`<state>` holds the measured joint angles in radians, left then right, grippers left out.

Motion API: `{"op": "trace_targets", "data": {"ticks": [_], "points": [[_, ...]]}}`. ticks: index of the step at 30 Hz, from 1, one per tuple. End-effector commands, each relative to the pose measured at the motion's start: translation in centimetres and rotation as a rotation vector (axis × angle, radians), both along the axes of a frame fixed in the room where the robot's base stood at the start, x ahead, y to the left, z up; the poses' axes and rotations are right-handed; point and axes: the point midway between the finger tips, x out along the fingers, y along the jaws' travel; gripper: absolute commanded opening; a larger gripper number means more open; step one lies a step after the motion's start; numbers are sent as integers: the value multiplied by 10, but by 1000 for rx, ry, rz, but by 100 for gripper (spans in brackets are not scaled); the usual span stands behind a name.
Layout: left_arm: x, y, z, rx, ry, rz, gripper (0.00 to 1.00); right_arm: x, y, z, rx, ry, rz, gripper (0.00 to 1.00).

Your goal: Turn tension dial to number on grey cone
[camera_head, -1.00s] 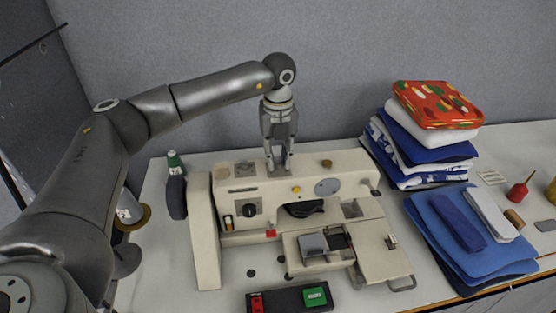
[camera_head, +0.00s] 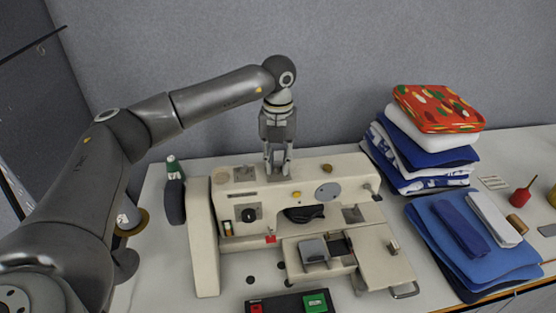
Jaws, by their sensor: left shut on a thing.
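The cream sewing machine (camera_head: 285,190) stands on the table. My left gripper (camera_head: 277,171) points straight down at the top of the machine, near its middle. It is shut on a small part there, which appears to be the tension dial; the fingers hide it, and no number on it can be read. A pale grey cone (camera_head: 127,212) on a brown base stands left of the machine, partly behind my left arm. Any number on it is not legible. My right gripper is not in view.
A black knob (camera_head: 249,214) sits on the machine's front. A green-topped spool (camera_head: 172,167) stands at its left end. A stack of folded cloths (camera_head: 430,150) and blue cloths (camera_head: 470,240) lie to the right. A black box with red and green buttons (camera_head: 285,303) lies in front.

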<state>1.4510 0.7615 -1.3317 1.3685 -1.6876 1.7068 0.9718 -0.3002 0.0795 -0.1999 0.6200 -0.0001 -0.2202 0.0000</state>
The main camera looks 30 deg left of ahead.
Motion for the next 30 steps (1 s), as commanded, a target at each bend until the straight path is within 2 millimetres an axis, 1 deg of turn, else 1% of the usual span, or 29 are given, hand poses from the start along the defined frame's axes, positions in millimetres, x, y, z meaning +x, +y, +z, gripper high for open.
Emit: {"op": "trace_targets", "data": {"ticks": [1, 2, 7, 16, 20, 23, 30], "points": [[2, 0, 3, -1, -7, 2, 0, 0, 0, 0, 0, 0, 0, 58], [2, 0, 3, -1, -7, 2, 24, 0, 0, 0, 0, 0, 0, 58], [1, 0, 2, -1, -6, 2, 46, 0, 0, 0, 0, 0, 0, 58], [1, 0, 1, 0, -2, 2, 46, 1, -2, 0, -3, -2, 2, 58], [1, 0, 10, -2, -4, 2, 46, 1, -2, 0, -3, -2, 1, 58], [1, 0, 27, -2, -6, 2, 46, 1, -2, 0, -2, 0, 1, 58], [1, 0, 78, -2, -6, 1, 46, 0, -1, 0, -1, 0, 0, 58]]}}
